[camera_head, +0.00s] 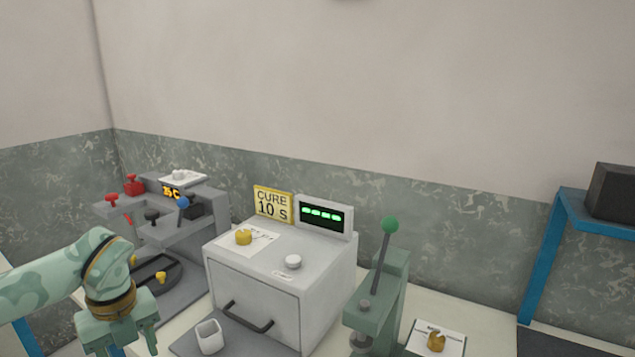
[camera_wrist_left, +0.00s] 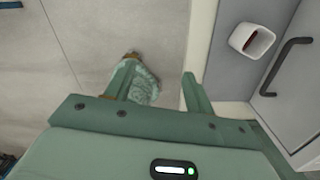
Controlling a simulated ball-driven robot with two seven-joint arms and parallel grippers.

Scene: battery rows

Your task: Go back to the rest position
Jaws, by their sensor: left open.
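My left gripper (camera_head: 122,343) comes in from the left in the head view, pointing down at the front left of the bench. In the left wrist view its two fingers (camera_wrist_left: 160,90) are spread apart with nothing between them. The floor and a pale green part, probably mine, show beyond the fingers. A white square cup (camera_head: 209,337) stands to the right of the gripper, apart from it; in the left wrist view the cup (camera_wrist_left: 251,40) shows something dark red inside. My right gripper is in neither view.
A grey box oven (camera_head: 255,305) with a dark handle stands mid-bench, beside a green lever press (camera_head: 377,310). A grey machine (camera_head: 190,215) with coloured levers stands behind my left arm. A blue stand (camera_head: 545,255) with a dark box is at the right.

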